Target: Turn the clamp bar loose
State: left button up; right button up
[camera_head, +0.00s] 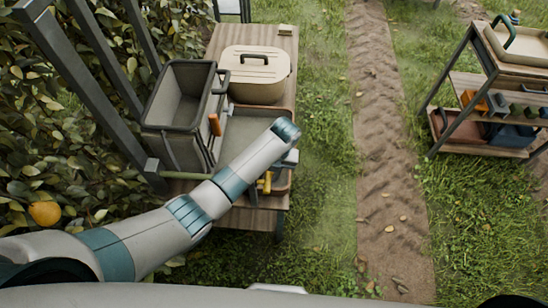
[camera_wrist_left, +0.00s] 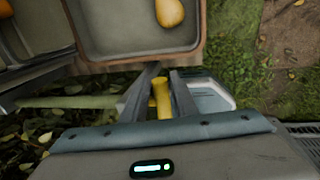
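A yellow bar (camera_wrist_left: 161,98), which looks like the clamp bar, stands between the two dark fingers of my left gripper (camera_wrist_left: 164,73) in the left wrist view. The fingers are apart with the bar between them; whether both press on it is unclear. In the head view a bit of yellow (camera_head: 267,184) shows at the table's near end, just below my left wrist. My left gripper (camera_head: 260,187) is mostly hidden there by my own arm. My right gripper is in neither view.
The wooden table (camera_head: 232,217) carries a grey crate (camera_head: 179,150), a lidded beige box (camera_head: 254,68) and a shallow tray (camera_wrist_left: 90,55) with a pear (camera_wrist_left: 170,12). A dark frame and hedge stand left. A shelf rack (camera_head: 455,132) stands right, beyond grass and a dirt track.

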pick_arm(q)
jog(key=d+r, duration=0.3)
jog(key=r, duration=1.3)
jog(key=shift+w+r, duration=0.2)
jog(key=shift+d, duration=0.1)
jog(key=shift+s, duration=0.1)
